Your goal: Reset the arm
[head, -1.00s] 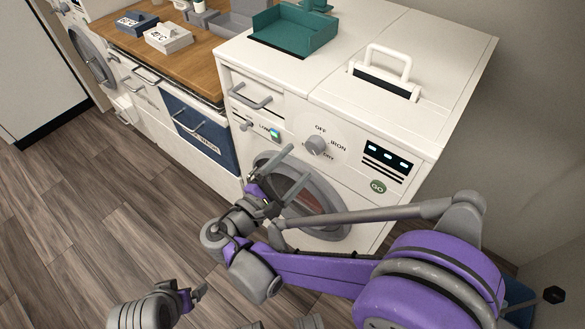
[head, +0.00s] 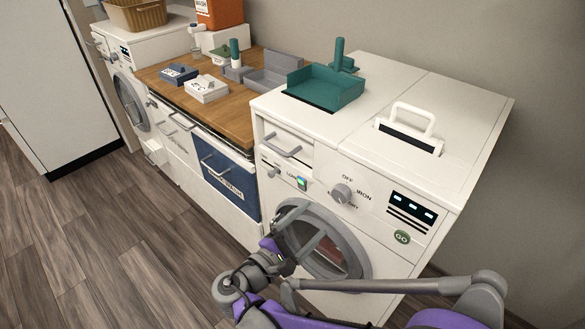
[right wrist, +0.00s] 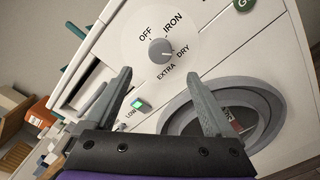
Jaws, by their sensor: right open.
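My right gripper (head: 300,238) is open and empty in front of the round door (head: 345,250) of the white machine (head: 410,200). In the right wrist view its two fingers (right wrist: 160,110) stand well apart, with nothing between them but the machine's front behind. The dial (right wrist: 160,50), marked OFF, IRON, DRY and EXTRA, is beyond the fingers, and the round door (right wrist: 265,105) is partly hidden by the right finger. My right arm comes in from the lower right of the head view. My left gripper does not show now.
A teal tray (head: 345,88) and a white handle (head: 436,122) are on the machine's top. A wooden counter (head: 232,118) with small boxes and a blue drawer (head: 230,185) stands to the left. The wooden floor (head: 90,250) at left is clear.

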